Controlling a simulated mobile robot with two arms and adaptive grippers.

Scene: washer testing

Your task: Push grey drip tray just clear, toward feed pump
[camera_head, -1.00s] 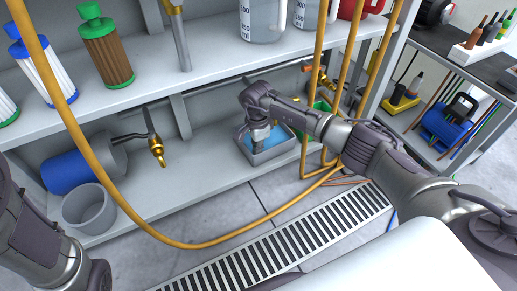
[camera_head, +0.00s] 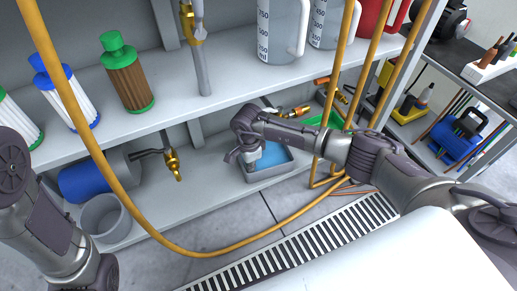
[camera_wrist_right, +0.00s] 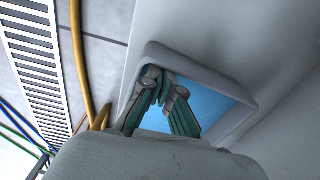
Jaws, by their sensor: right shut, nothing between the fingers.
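The grey drip tray (camera_head: 272,174) sits on the lower shelf with blue inside it; it also shows in the right wrist view (camera_wrist_right: 243,117). My right gripper (camera_head: 246,160) is shut and empty, fingers pointing down at the tray's left part. In the right wrist view its fingertips (camera_wrist_right: 163,80) overlap the tray's inside near one rim; whether they touch it I cannot tell. A blue cylinder with a grey end (camera_head: 85,182), likely the feed pump, lies farther left on the same shelf. My left arm shows at the left edge; its gripper is out of view.
A grey round container (camera_head: 105,220) stands below the blue cylinder. A brass nozzle (camera_head: 173,165) hangs between cylinder and tray. Yellow hoses (camera_head: 330,100) run just right of the tray. A green tray (camera_head: 322,120) is behind them. The upper shelf (camera_head: 180,95) overhangs.

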